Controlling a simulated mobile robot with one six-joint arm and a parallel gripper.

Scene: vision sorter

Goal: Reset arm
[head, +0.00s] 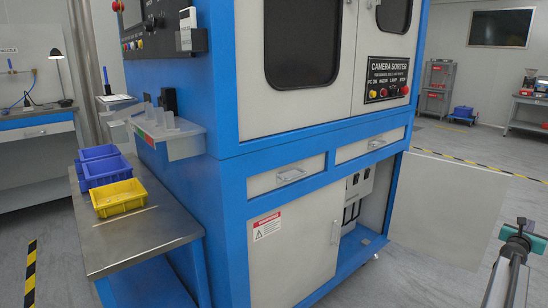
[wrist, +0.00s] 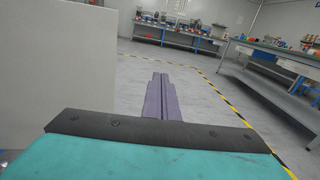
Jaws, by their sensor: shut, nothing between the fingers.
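My gripper (wrist: 160,78) shows in the middle of the wrist view as two purple fingers pressed together, with nothing between them. It points out over open grey floor, beside a large pale panel at the left of that view. In the head view part of my arm (head: 515,240) shows at the lower right, apart from the blue and white camera sorter cabinet (head: 225,215). I cannot make out the fingers in the head view.
The sorter's pale lower door (head: 450,205) stands open to the right. A metal side table (head: 140,232) holds a yellow bin (head: 118,197) and blue bins (head: 104,170). A workbench (wrist: 285,65) stands beyond yellow-black floor tape. The floor ahead of the fingers is clear.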

